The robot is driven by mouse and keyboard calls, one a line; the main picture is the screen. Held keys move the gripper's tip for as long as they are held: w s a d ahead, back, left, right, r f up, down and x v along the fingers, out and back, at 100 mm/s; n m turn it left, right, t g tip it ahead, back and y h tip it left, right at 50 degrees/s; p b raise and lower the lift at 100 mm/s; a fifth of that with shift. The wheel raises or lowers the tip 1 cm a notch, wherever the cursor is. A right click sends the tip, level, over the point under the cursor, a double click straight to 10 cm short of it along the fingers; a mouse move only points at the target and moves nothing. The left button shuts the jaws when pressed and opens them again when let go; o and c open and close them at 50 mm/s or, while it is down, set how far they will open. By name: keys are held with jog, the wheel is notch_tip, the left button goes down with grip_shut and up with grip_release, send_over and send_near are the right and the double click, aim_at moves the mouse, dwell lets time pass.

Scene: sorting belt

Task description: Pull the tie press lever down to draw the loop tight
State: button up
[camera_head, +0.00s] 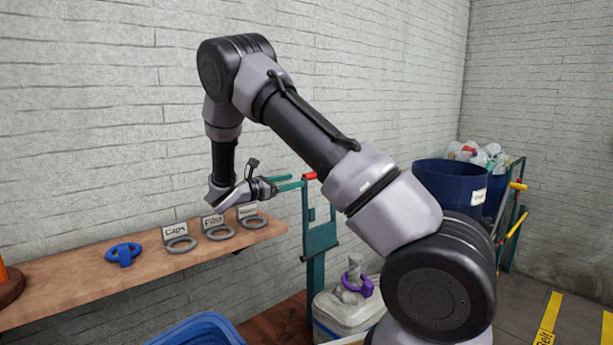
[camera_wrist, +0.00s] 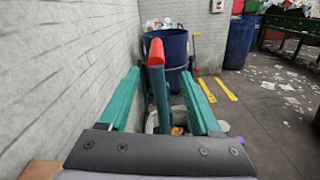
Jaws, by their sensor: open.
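The tie press (camera_head: 321,238) is a teal upright frame at the end of the wooden shelf. Its lever has a red tip (camera_head: 310,176), level with my fingertips in the head view. My gripper (camera_head: 297,182) is open, its teal fingers pointing right toward the lever. In the wrist view, the lever's red end (camera_wrist: 156,52) and teal bar stand between the two spread fingers of my gripper (camera_wrist: 160,76), with gaps on both sides. A purple loop (camera_head: 360,286) sits around the grey bag neck (camera_head: 354,266) below the press.
The wooden shelf (camera_head: 130,281) carries several labelled grey rings and a blue ring (camera_head: 124,253). A blue crate (camera_head: 200,330) is in front, and a blue barrel (camera_head: 448,188) stands behind right. The brick wall is close behind.

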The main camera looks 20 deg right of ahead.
jog(key=x, duration=1)
jog(key=shift+w+d, duration=0.1)
jog(key=shift+w, duration=0.3)
grip_shut()
dwell(0.9)
